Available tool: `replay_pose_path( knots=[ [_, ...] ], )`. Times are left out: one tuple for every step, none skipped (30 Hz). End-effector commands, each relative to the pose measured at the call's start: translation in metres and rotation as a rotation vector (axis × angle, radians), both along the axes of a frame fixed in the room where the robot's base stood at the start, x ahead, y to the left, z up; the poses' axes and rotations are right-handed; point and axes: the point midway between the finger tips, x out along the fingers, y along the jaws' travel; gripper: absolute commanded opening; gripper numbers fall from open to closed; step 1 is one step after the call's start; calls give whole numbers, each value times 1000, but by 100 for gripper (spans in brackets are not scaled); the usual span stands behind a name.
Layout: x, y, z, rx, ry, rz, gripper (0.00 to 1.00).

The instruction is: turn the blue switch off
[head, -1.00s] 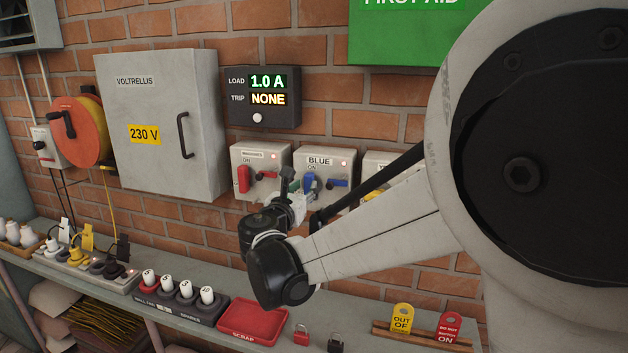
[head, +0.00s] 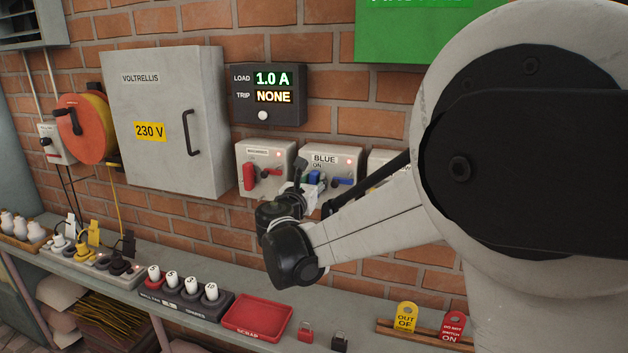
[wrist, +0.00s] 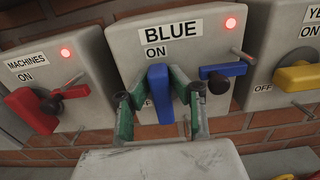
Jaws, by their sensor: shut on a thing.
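The BLUE switch box (head: 340,161) is on the brick wall; it also shows in the wrist view (wrist: 190,30). Its lit red lamp (wrist: 230,23) is at top right. Its blue lever (wrist: 160,95) stands upright just under the ON label, and part of the OFF label is hidden behind the fingers. My gripper (wrist: 163,100) has its green fingers on both sides of the blue lever and is shut on it. A black knob with a blue handle (wrist: 222,71) sits to the right of the lever, handle pointing right.
The MACHINES box (wrist: 55,60) with a red lever is close on the left, and a box with a yellow handle (wrist: 298,76) is close on the right. The load display (head: 267,95) reads 1.0 A, trip NONE. A shelf with a red scrap tray (head: 235,327) runs below.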

Motion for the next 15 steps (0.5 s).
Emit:
replay_pose_path(
  knots=[
    [0, 0, 0, 1, 0, 0, 0],
    [0, 0, 0, 3, -1, 0, 0],
    [0, 0, 0, 7, -2, 0, 0],
    [0, 0, 0, 11, -3, 0, 0],
    [0, 0, 0, 15, -5, 0, 0],
    [0, -1, -1, 24, -7, 0, 0],
    [0, -1, -1, 34, -10, 0, 0],
    [-1, -1, -1, 44, -13, 0, 0],
    [-1, -1, -1, 59, -18, 0, 0],
    [-1, -2, -1, 75, -22, 0, 0],
    [-1, -2, -1, 89, -27, 0, 0],
    [-1, -3, -2, 113, -34, 0, 0],
    [-1, -3, -2, 133, -40, 0, 0],
    [-1, -3, -2, 153, -46, 0, 0],
    [-1, -4, -2, 183, -54, 0, 0]
  ],
)
